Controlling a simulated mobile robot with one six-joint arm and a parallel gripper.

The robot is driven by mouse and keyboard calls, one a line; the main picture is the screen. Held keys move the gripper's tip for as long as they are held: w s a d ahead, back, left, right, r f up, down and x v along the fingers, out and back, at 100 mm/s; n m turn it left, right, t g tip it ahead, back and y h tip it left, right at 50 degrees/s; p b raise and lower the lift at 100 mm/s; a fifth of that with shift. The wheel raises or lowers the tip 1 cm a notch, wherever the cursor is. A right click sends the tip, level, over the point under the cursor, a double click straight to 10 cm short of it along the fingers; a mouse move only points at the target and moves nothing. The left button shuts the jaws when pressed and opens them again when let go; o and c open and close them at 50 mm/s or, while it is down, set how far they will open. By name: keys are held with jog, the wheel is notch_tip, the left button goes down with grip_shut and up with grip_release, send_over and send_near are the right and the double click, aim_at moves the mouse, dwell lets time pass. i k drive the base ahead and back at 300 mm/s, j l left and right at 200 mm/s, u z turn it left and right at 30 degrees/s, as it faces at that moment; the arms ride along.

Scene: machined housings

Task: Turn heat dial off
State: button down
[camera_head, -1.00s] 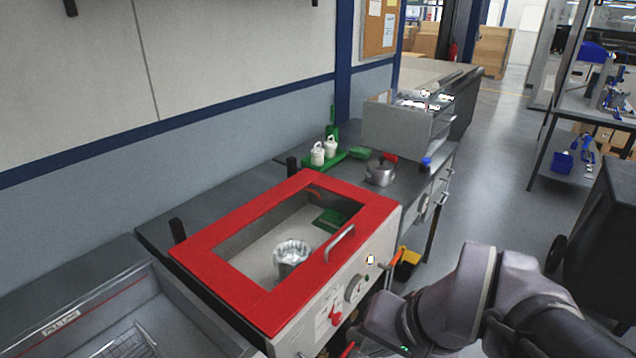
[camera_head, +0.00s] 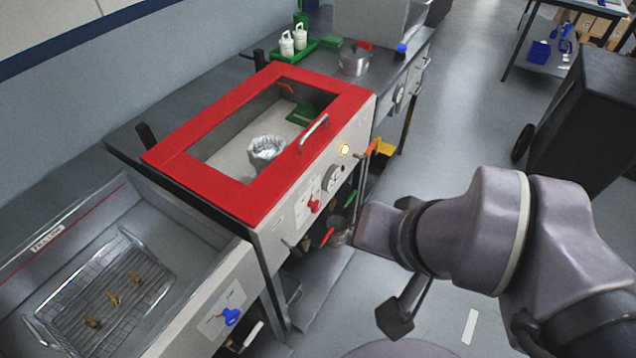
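A red-framed heating unit (camera_head: 252,211) with a glass top has controls on its front panel. The panel bears a red knob (camera_head: 314,205), a round dial with a pale face (camera_head: 335,178) and a lit yellow lamp (camera_head: 344,149). No label reads clearly, so I cannot tell which control is the heat dial or its setting. My gripper (camera_head: 396,265) is in front of and to the right of the panel, apart from the controls. Parts of it show below and behind my grey wrist. My wrist hides much of it, and its opening is unclear.
A metal basin with a wire rack (camera_head: 108,290) and a blue knob (camera_head: 231,316) is at left. A handle (camera_head: 314,133) stands out from the red frame. A dark cart (camera_head: 585,125) is at right; the floor between is clear.

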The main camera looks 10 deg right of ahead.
aim_at(315, 205)
jog(key=i+j+z, duration=0.15)
jog(key=z, duration=0.2)
jog(key=i+j+z, duration=0.1)
jog(key=z, duration=0.3)
jog(key=j+z, duration=0.35)
jog(key=i+l, duration=0.05)
